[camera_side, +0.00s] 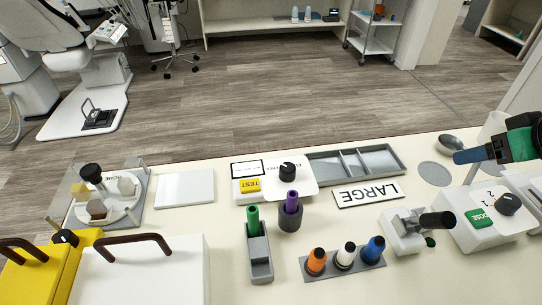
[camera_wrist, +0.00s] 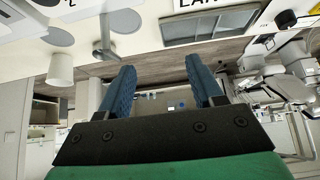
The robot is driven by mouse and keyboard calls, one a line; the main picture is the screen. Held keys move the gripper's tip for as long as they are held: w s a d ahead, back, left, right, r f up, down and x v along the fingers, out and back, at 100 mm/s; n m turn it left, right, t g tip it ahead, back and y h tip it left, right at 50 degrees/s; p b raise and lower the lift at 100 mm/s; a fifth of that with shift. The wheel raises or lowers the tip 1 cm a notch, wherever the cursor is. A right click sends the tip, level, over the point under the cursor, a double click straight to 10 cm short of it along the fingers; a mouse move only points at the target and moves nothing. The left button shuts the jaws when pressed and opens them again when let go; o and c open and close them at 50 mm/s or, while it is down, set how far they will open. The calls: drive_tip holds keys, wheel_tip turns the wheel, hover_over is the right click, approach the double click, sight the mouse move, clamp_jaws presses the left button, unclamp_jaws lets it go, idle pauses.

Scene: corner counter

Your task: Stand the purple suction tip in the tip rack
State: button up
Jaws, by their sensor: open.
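The purple suction tip (camera_side: 292,201) stands upright in a round dark grey cup (camera_side: 290,217) in the middle of the counter. To its left, a green tip (camera_side: 253,219) stands at the back end of a long grey holder (camera_side: 259,266). A flat grey rack (camera_side: 374,265) at the front holds orange, white and blue pieces; I cannot tell for sure which holder is the tip rack. My gripper (camera_side: 458,157) is at the far right, well away from the purple tip. In the wrist view, my gripper (camera_wrist: 163,82) has its blue fingers apart with nothing between them.
A grey divided tray (camera_side: 355,164) and a LARGE sign (camera_side: 366,193) lie behind the rack. A white DOSE box (camera_side: 488,221) and a black-handled device (camera_side: 405,232) stand at right. A TEST panel (camera_side: 250,185) is behind the purple tip. Yellow and white boxes fill the front left.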

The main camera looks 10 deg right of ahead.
drive_tip(key=n+g, duration=0.7)
drive_tip(key=n, duration=2.5)
hover_over(293, 194)
drive_tip(key=f, duration=0.3)
drive_tip(key=shift+d, duration=0.2)
drive_tip(key=shift+a+f+n, duration=0.2)
drive_tip(key=shift+a+n, duration=0.05)
drive_tip(key=shift+n, duration=0.15)
drive_tip(key=shift+f, duration=2.75)
